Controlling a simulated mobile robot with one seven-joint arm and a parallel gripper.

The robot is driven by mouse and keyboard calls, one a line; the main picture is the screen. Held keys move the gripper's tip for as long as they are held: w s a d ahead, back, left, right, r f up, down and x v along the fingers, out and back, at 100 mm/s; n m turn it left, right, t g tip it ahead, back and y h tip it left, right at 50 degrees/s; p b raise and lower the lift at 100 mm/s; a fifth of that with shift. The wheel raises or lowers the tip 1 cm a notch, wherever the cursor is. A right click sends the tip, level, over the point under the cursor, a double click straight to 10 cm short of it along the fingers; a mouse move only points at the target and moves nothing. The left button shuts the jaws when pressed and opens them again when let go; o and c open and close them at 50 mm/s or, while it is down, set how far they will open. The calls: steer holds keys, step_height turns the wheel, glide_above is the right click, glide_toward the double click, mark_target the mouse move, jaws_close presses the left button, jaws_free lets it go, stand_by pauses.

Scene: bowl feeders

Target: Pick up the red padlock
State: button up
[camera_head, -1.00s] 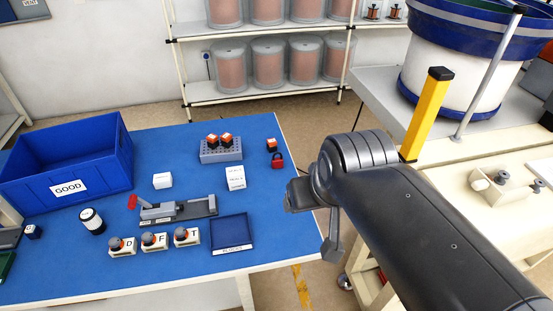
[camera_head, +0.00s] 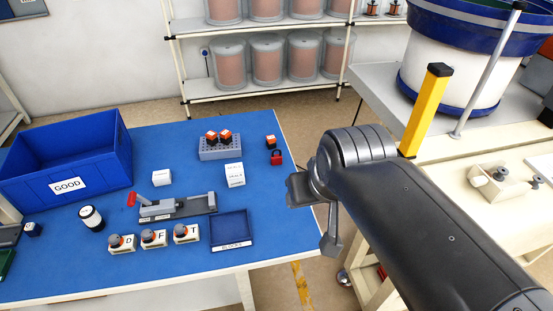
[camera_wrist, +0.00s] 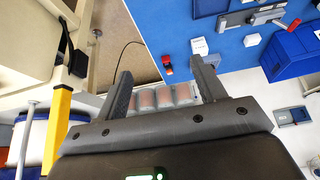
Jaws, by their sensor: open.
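In the head view my arm hides most of the gripper, which is off the table's right edge, to the right of the padlock and nearer the camera.
A grey holder (camera_head: 220,152) with orange-topped parts stands left of the padlock.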

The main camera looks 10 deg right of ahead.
steer(key=w, duration=1.3)
steer(key=g, duration=0.1)
glide_above(277, 156)
steer(key=s, duration=0.4)
step_height(277, 156, down, 20)
steer(key=x, duration=1.1)
steer(key=shift+s+f, duration=0.1)
steer(key=shift+f, duration=0.1)
steer(key=c, duration=1.1)
